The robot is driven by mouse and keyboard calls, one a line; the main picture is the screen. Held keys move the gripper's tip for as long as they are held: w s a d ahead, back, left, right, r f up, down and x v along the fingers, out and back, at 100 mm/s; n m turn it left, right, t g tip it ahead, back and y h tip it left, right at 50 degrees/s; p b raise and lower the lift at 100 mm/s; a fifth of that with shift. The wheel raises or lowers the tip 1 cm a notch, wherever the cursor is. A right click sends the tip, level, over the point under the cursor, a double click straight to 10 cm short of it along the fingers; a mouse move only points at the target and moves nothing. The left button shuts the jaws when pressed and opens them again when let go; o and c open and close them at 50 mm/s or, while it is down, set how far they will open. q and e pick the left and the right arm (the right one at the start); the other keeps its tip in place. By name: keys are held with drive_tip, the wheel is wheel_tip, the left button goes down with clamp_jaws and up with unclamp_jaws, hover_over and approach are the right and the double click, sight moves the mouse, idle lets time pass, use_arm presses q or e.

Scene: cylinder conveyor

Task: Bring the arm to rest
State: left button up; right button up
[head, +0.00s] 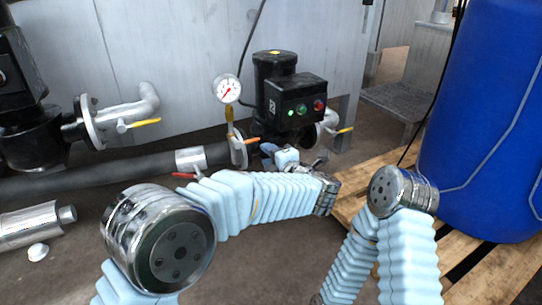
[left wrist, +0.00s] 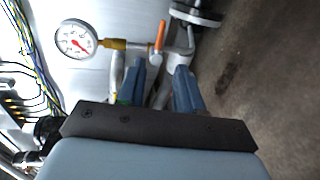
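My left arm comes in from the left in the head view, and its sleeve stretches across the middle towards the pipework. My left gripper (head: 279,156) is small and partly hidden behind the arm, in front of the black pump unit (head: 290,100). In the left wrist view my left gripper (left wrist: 160,66) shows two blue fingers with a gap between them. It is open, and I see nothing held; a pipe shows behind the gap. My right arm is bent at the lower right of the head view, and its gripper is out of the picture.
A pressure gauge (head: 227,89) and valves with yellow and orange handles stand near my left gripper. A large blue drum (head: 490,130) stands on a wooden pallet (head: 475,262) at the right. A dark pipe (head: 100,180) runs low on the left. Grey cabinets (head: 190,60) close the back.

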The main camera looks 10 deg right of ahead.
use_arm(q)
drive_tip(key=shift+s+d+r, duration=0.1)
drive_tip(key=shift+s, duration=0.3)
drive_tip(key=w+a+f+m+g+h, duration=0.15)
drive_tip(key=a+f+m, duration=0.4)
drive_tip(key=f, duration=0.55)
drive_tip(key=w+a+f+m+g+h, duration=0.1)
drive_tip(key=w+a+f+m+h, duration=0.2)
drive_tip(key=a+f, duration=0.55)
drive_tip(key=s+a+f+m+g+h, duration=0.1)
drive_tip(key=s+a+f+m+g, duration=0.25)
drive_tip(key=s+f, duration=0.4)
drive_tip(key=s+a+f+m+g+h, duration=0.1)
drive_tip(key=s+a+f+m+g, duration=0.2)
drive_tip(key=s+f, duration=0.45)
drive_tip(key=s+a+f+m+g+h, duration=0.1)
drive_tip(key=s+a+f+m+g, duration=0.2)
drive_tip(key=s, duration=0.6)
drive_tip(key=s+a+f+m+g+h, duration=0.1)
drive_tip(key=s+f+m+g, duration=0.1)
drive_tip(key=s+f, duration=0.45)
wheel_tip(320, 180, up, 16)
drive_tip(key=s+d+p, duration=0.1)
drive_tip(key=s+p, duration=0.1)
drive_tip(key=p, duration=1.3)
drive_tip(key=shift+s+r, duration=0.2)
drive_tip(key=shift+s, duration=0.05)
